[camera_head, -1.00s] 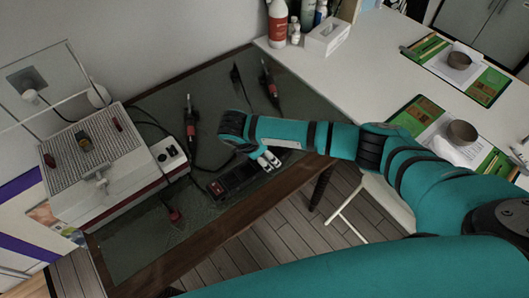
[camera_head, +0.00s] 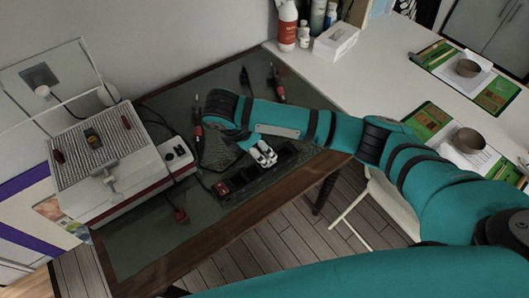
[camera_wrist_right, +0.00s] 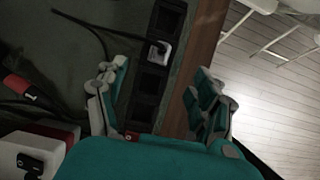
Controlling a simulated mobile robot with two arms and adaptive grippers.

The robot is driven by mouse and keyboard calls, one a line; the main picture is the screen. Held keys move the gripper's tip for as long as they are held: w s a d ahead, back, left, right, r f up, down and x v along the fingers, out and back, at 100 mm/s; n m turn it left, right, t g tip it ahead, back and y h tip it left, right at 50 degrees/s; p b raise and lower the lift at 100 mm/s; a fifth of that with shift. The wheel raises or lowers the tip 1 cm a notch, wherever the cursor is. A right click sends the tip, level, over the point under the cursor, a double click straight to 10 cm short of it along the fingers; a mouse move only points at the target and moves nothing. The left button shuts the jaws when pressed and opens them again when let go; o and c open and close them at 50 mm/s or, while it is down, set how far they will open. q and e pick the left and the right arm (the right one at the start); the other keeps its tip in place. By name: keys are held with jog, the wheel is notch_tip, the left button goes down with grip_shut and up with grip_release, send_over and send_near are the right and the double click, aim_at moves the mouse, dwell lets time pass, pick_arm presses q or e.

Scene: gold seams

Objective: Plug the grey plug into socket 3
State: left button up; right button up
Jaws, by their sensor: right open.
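The dark power strip (camera_head: 240,184) lies along the table's front edge, with a red switch at its left end. It also shows in the right wrist view (camera_wrist_right: 149,100). There the grey plug (camera_wrist_right: 159,51) sits at one of its sockets, with a dark cable running to the upper left. Two sockets between plug and switch look empty. I cannot read socket numbers or tell how deep the plug sits. My right gripper (camera_head: 263,154) is open over the strip; its fingers stand apart on either side of it in the wrist view (camera_wrist_right: 160,84). My left gripper is not in view.
Soldering irons with red handles (camera_head: 198,131) lie behind my arm. A white machine with a grille (camera_head: 104,153) stands at the left. The table's wooden edge (camera_head: 235,215) runs close beside the strip.

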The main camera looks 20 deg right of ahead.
jog(key=shift+v, duration=1.2)
